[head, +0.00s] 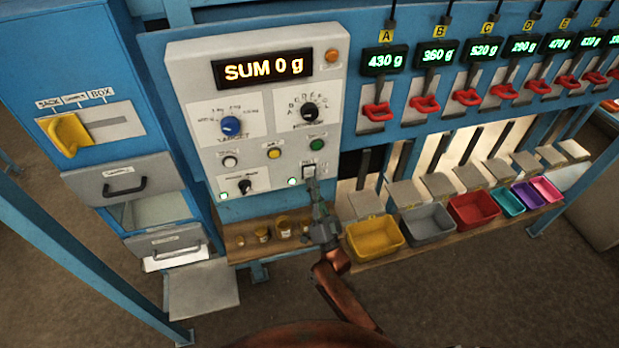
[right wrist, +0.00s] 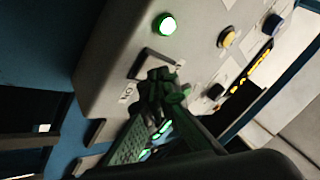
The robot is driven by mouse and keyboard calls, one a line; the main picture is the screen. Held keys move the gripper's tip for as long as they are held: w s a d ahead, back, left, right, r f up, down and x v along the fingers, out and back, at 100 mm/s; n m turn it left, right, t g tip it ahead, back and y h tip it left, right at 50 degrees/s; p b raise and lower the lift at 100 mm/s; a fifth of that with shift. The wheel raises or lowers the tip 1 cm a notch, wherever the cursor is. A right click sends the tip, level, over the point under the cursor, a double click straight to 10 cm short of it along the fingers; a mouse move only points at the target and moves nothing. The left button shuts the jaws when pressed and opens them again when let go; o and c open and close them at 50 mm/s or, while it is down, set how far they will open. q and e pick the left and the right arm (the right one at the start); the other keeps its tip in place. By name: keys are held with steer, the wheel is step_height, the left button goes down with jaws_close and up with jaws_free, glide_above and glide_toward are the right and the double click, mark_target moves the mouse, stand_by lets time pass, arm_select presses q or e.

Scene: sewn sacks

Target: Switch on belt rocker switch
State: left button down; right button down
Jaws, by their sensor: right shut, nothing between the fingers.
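The rocker switch (head: 309,170) sits at the lower right of the grey control panel (head: 185,60). It is a small pale rocker in a dark frame, with a label above it too small to read surely. A lit green lamp (head: 292,182) is just left of it; the lamp (right wrist: 168,25) glows in the right wrist view too. My right gripper (head: 313,184) is shut and empty, its tips at the rocker's lower edge. In the right wrist view the gripper (right wrist: 162,84) partly covers the rocker (right wrist: 149,62); I cannot tell whether they touch. My left gripper is out of view.
The panel display (head: 262,68) reads SUM 0 g. Knobs and buttons surround the switch, including a green button (head: 317,144) above. Red levers (head: 377,110) and coloured bins (head: 375,238) line the right side. A blue cabinet (head: 60,60) stands left.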

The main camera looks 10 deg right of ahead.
steer(key=shift+s+r, duration=0.1)
steer(key=shift+s, duration=0.6)
steer(key=shift+p, duration=0.3)
steer(key=s, duration=0.1)
steer(key=s+p, duration=0.1)
steer(key=s, duration=0.1)
steer(key=s+p, duration=0.1)
steer(key=s, duration=0.1)
steer(key=shift+d+r, duration=0.15)
steer(key=shift+r, duration=0.15)
